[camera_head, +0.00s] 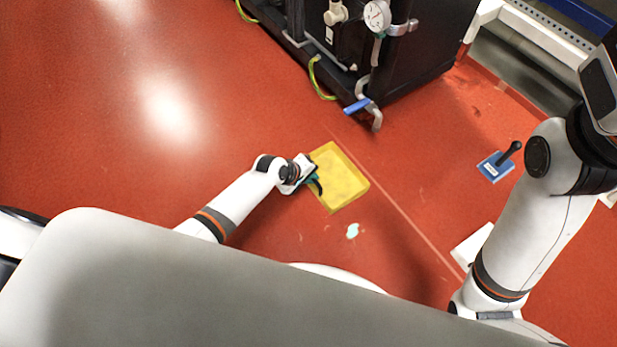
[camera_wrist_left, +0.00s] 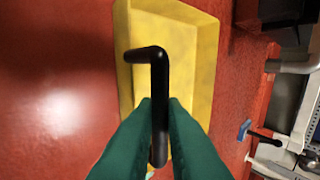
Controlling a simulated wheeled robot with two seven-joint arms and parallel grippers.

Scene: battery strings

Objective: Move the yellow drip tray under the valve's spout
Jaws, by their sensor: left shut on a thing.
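The yellow drip tray (camera_head: 345,179) lies on the red floor in front of the dark machine. In the left wrist view the tray (camera_wrist_left: 205,75) shows a black bent handle (camera_wrist_left: 158,75) at its near side. My left gripper (camera_head: 312,181) is at the tray's left edge, its green fingers (camera_wrist_left: 160,125) shut on the black handle. The valve has a blue lever (camera_head: 357,106) and a grey spout (camera_head: 377,122) pointing down, above and right of the tray in the head view. The tray is apart from the spout in the picture. My right gripper is not in view.
The dark machine (camera_head: 425,50) carries a gauge (camera_head: 377,16) and a yellow-green cable (camera_head: 318,80). A pale puddle (camera_head: 352,231) is on the floor near the tray. A blue block with a black handle (camera_head: 497,166) stands to the right. Floor between tray and spout looks clear.

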